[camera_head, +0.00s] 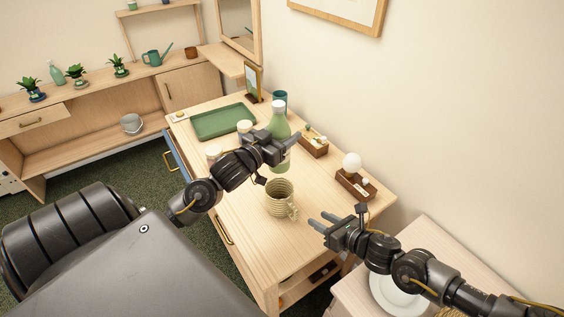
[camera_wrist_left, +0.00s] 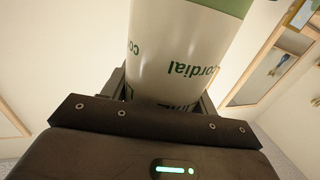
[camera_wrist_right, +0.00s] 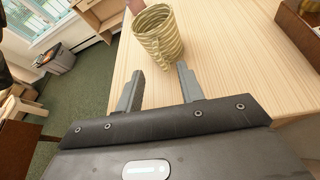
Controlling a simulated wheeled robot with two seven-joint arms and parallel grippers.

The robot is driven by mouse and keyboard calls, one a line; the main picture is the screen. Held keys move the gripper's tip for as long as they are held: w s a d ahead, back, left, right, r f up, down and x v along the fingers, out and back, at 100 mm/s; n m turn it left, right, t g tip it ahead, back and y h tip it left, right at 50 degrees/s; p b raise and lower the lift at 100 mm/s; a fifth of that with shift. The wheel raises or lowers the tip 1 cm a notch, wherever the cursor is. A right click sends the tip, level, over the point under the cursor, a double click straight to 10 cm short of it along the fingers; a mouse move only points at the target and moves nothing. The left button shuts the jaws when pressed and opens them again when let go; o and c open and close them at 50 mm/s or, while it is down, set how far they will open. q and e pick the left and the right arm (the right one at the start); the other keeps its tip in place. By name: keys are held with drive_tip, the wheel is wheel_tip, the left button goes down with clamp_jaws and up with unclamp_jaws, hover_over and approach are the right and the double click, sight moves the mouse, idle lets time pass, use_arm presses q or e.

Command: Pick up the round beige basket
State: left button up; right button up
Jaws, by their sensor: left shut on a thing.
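The round beige basket (camera_head: 279,203) stands upright on the wooden desk. It looks woven and ribbed, with a loop handle at its side. My right gripper (camera_head: 318,224) is open and empty, just right of the basket and apart from it. In the right wrist view the basket (camera_wrist_right: 158,36) is beyond the open fingers (camera_wrist_right: 160,88). My left gripper (camera_head: 284,145) is shut on a green bottle (camera_head: 279,120) behind the basket. In the left wrist view the bottle (camera_wrist_left: 185,50) shows a white label reading "cordial". I cannot tell whether the bottle touches the desk.
A white plate (camera_head: 398,290) lies on a lower table at right. The desk front is clear.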

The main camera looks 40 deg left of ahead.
sight(294, 207)
drive_tip(key=s+x, duration=0.1)
drive_tip(key=x, duration=0.5)
drive_tip(key=shift+w+a, duration=0.25)
drive_tip(key=shift+w, duration=0.2)
drive_tip(key=shift+a+f, duration=0.1)
drive_tip(key=shift+f, duration=0.05)
drive_tip(key=shift+s+x, duration=0.15)
drive_tip(key=shift+x, duration=1.1)
drive_tip(key=shift+s+x, duration=0.15)
drive_tip(key=shift+x, duration=1.05)
drive_tip(key=shift+a, duration=0.1)
clamp_jaws()
